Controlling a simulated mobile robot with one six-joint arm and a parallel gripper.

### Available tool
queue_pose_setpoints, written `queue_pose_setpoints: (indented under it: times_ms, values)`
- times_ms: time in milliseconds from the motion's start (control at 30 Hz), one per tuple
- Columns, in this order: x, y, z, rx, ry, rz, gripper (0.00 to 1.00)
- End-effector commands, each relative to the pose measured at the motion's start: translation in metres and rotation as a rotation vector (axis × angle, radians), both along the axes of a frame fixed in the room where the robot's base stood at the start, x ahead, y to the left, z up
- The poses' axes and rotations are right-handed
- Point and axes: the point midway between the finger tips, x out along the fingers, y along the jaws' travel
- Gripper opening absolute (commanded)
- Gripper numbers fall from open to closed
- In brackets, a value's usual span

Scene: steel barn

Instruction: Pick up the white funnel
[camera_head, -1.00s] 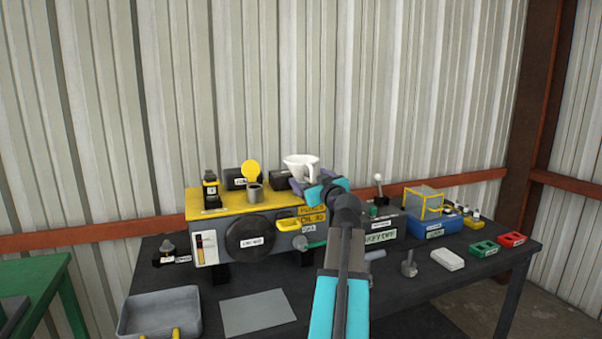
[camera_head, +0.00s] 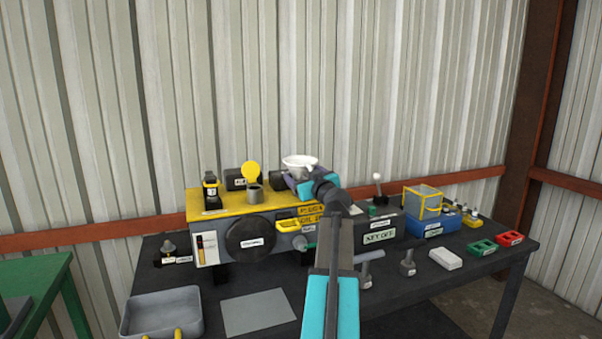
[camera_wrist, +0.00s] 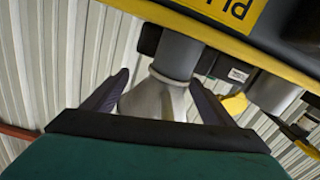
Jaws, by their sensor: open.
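The white funnel (camera_head: 299,161) stands wide end up above the back right of the yellow-topped machine in the head view. My gripper (camera_head: 296,186) is at the funnel's lower part, just below its rim. In the wrist view the funnel's pale cone (camera_wrist: 155,98) lies between the two dark fingers of my gripper (camera_wrist: 158,90), with visible gaps on both sides. The fingers are open. A grey cylinder (camera_wrist: 176,55) meets the cone's narrow end. The funnel's lower part is hidden behind my gripper in the head view.
The yellow-topped machine (camera_head: 228,207) carries an open grey filler neck with a yellow cap (camera_head: 250,169) and a black bottle (camera_head: 211,191) left of my gripper. A grey box with a lever (camera_head: 378,186) and a blue tray (camera_head: 447,225) stand to the right. The corrugated wall is close behind.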

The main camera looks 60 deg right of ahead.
Motion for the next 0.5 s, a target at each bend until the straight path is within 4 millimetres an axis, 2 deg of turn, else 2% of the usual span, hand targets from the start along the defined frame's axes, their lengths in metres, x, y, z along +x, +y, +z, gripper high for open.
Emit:
queue_pose_setpoints:
  times_ms: [433, 500]
  values:
    - [-0.0002, 0.0004, -0.0002, 0.0, 0.0, 0.0, 0.78]
    - [-0.0003, 0.0003, -0.0002, 0.0, 0.0, 0.0, 0.68]
